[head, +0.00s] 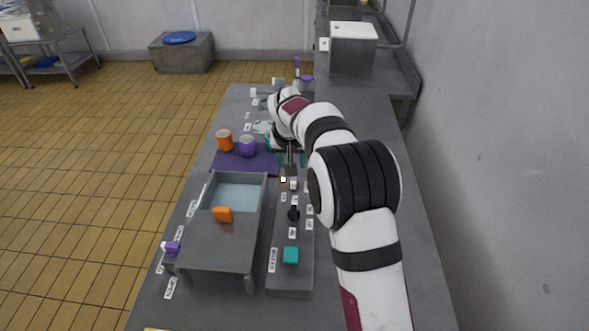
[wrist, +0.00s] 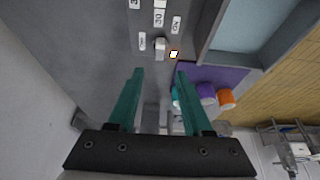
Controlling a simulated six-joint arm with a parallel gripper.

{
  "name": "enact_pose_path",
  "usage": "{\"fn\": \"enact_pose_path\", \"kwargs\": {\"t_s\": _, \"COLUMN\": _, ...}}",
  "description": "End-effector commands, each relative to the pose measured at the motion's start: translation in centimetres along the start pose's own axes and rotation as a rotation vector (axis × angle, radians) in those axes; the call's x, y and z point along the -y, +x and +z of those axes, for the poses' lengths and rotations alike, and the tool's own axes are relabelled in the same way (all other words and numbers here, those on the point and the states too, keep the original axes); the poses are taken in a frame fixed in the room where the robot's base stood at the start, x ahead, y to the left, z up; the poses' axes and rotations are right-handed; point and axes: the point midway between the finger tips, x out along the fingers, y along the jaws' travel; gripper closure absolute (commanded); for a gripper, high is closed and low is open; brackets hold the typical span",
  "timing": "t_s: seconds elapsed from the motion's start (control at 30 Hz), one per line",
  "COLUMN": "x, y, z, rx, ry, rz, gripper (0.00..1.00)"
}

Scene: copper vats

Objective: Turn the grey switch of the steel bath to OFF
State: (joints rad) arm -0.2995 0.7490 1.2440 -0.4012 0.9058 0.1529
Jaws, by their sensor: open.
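The steel bath (head: 258,222) is a grey box with pale water at its far end. A long grey panel (head: 279,283) runs along its right side. A small light-grey switch (wrist: 160,46) stands on this panel between white labels, and it also shows in the head view (head: 293,185). The label at its upper right in the wrist view (wrist: 176,24) reads ON; the one at its left (wrist: 142,41) is too small to read. A small bright square (wrist: 174,54) is beside the switch. My gripper (wrist: 160,72) has teal fingers, spread and empty, near the switch and apart from it.
A black knob (head: 293,213) and a teal block (head: 290,255) are nearer on the panel. An orange block (head: 222,214) is on the bath. A wall (head: 500,150) is at right.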

Motion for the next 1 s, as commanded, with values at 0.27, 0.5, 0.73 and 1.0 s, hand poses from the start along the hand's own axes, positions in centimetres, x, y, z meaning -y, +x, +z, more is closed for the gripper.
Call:
{"fn": "enact_pose_path", "kwargs": {"t_s": 0.27, "x": -0.1, "y": 7.9, "z": 0.1, "rx": 0.002, "ry": 0.002, "rz": 0.001, "gripper": 0.50}}
{"fn": "enact_pose_path", "kwargs": {"t_s": 0.5, "x": -0.1, "y": 10.5, "z": 0.1, "rx": 0.001, "ry": 0.003, "rz": 0.001, "gripper": 0.50}}
{"fn": "enact_pose_path", "kwargs": {"t_s": 0.73, "x": -0.1, "y": 10.7, "z": 0.0, "rx": 0.000, "ry": 0.003, "rz": 0.000, "gripper": 0.50}}
{"fn": "enact_pose_path", "kwargs": {"t_s": 1.0, "x": -0.1, "y": 10.6, "z": 0.1, "rx": 0.001, "ry": 0.003, "rz": 0.000, "gripper": 0.88}}
